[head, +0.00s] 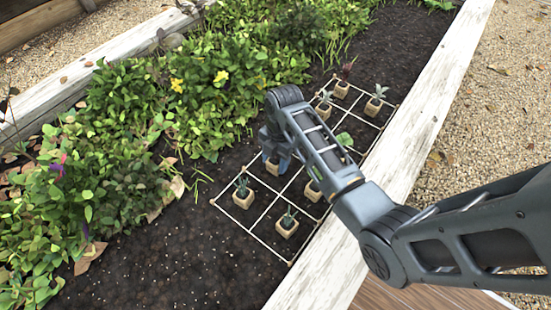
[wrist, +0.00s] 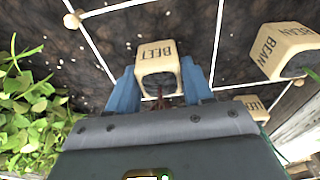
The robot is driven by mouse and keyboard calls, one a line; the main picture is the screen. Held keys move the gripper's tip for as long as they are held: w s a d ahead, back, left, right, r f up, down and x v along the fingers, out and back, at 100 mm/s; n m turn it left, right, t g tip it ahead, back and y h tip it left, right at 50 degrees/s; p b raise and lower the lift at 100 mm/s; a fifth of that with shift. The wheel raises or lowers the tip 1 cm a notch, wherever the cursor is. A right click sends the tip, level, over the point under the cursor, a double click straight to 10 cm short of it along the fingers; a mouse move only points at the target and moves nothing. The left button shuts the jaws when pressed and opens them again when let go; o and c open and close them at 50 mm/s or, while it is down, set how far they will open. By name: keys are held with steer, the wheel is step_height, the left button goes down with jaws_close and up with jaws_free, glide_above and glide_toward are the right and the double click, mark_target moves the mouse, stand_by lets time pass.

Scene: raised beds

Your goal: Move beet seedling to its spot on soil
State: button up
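The beet seedling's small tan pot (wrist: 158,54), marked BEET, is between the two blue fingers of my gripper (wrist: 160,82) in the wrist view. The fingers are against opposite sides of the pot. Only a little dark reddish stem shows at its mouth, with the rest hidden by the gripper. In the head view my gripper (head: 275,152) points down over the left column of the white string grid (head: 262,235), with the beet pot (head: 271,167) under it. I cannot tell whether the pot touches the soil.
A BEAN pot (wrist: 284,50) stands to the right in the wrist view. Several other potted seedlings stand in the grid, one (head: 242,188) near its left corner and one (head: 287,225) near the front. Dense leafy plants (head: 130,140) border the left. A white timber edge (head: 425,110) runs along the right.

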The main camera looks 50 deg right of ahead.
steer(key=o, duration=0.4)
steer(key=shift+r, duration=0.1)
step_height(320, 180, up, 12)
steer(key=d+p, duration=0.2)
steer(key=p, duration=0.3)
steer(key=s+a+f+m+t+h, duration=0.25)
steer(key=s+a+m, duration=0.2)
steer(key=s, duration=0.25)
steer(key=s+a+f+m+t+h, duration=0.1)
steer(key=s+a+f+m+t, duration=0.1)
steer(key=s+a+m+t, duration=0.4)
steer(key=s+a+r+m+t, duration=0.2)
steer(key=s+r, duration=0.2)
steer(key=r, duration=0.4)
steer(key=s+a+r+m+t+y, duration=0.1)
steer(key=s+r+m+t, duration=0.1)
steer(key=s+r, duration=0.3)
steer(key=s+a+r+m+t, duration=0.2)
steer(key=s+r, duration=0.3)
steer(key=r, duration=0.6)
steer(key=shift+s+a+r+m+y, duration=0.2)
steer(key=shift+a+r+m+y, duration=0.15)
steer(key=shift+m, duration=0.4)
